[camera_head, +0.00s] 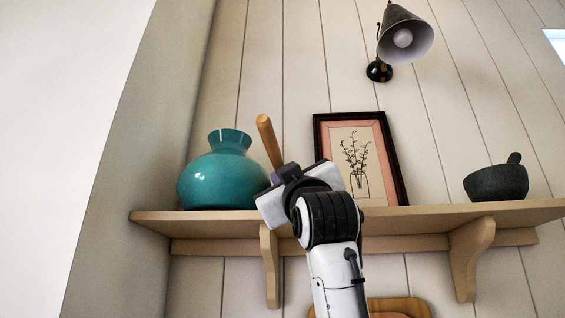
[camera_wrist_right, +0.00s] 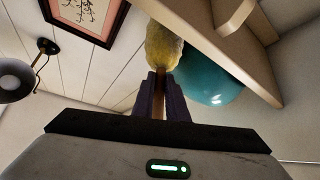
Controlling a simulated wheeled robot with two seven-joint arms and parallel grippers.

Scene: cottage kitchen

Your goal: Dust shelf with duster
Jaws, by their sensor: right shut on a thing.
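A wooden shelf (camera_head: 420,217) runs across the wall. My right gripper (camera_wrist_right: 159,84) is shut on the duster, whose yellowish fluffy head (camera_wrist_right: 164,47) shows beyond the fingers in the right wrist view, close to the shelf (camera_wrist_right: 215,40). In the head view the duster's wooden handle (camera_head: 268,140) sticks up and to the left from behind my gripper (camera_head: 283,190); the duster's head is hidden there. I cannot tell whether the duster touches the shelf. My left gripper is not in view.
A teal vase (camera_head: 222,178) stands on the shelf just left of my gripper. A framed plant picture (camera_head: 385,165) stands behind and right of it. A dark mortar with pestle (camera_head: 497,183) stands at the right. A lamp (camera_head: 404,35) hangs above. The shelf between picture and mortar is clear.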

